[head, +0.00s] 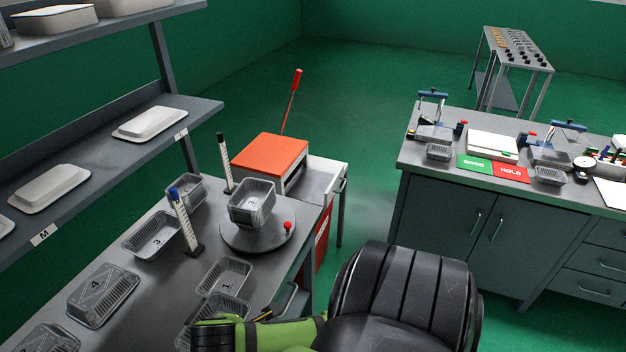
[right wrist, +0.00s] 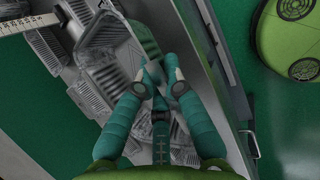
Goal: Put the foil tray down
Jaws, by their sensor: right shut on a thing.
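My right gripper (right wrist: 158,80) is shut in the right wrist view, its teal fingertips at the edge of a silver foil tray (right wrist: 105,76). The tray lies to the left of the fingers and appears close over the grey bench (head: 118,250); I cannot tell whether it touches the bench. In the head view my right arm comes in at the bottom and hides its fingertips. A foil tray (head: 218,307) shows just above the arm there. Other trays are the one marked 1 (head: 222,276), an overturned one marked 4 (head: 103,294), and one on the round turntable (head: 251,203). My left gripper is not seen.
Two upright white gauges (head: 183,220) stand on the bench among more foil trays (head: 153,233). A red-topped press (head: 270,160) with a tall lever stands behind the turntable. Shelves with white trays (head: 150,123) rise at left. A counter with green and red mats (head: 478,163) stands at right.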

